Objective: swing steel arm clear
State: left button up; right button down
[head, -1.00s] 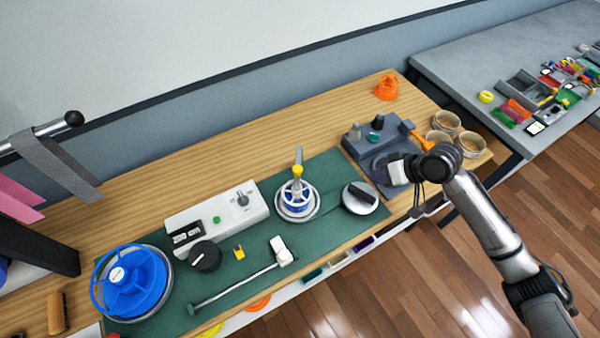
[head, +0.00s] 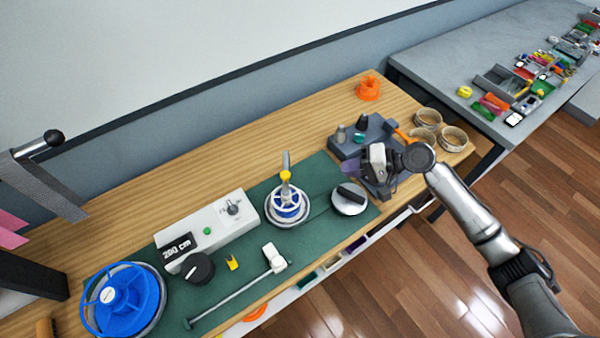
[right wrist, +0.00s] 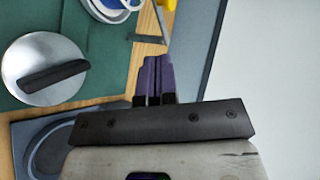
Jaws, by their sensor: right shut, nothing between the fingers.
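A grey steel arm (head: 286,161) with a yellow piece (head: 285,176) stands up at the blue-and-white spool (head: 287,207) on the green mat. In the right wrist view, a thin steel bar (right wrist: 161,22) shows beside a yellow piece (right wrist: 170,4) at the top, near the white spool edge. My right gripper (head: 351,169) is shut and empty, its purple fingers pointing left over the bench, right of the spool and apart from the steel arm. The fingers also show in the right wrist view (right wrist: 152,62). My left gripper is out of view.
A silver disc with a black handle (head: 349,198) lies between spool and gripper. A grey block with knobs (head: 347,147) sits behind the gripper. A white counter box (head: 215,229), a blue reel (head: 125,300) and a white-headed rod (head: 235,299) are further left. Rolled straps (head: 453,138) lie right.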

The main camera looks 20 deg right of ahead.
jog(key=r+x, duration=0.1)
jog(key=x, duration=1.2)
jog(key=shift+w+a+f, duration=0.2)
jog(key=shift+w+a, duration=0.05)
jog(key=shift+a, duration=0.3)
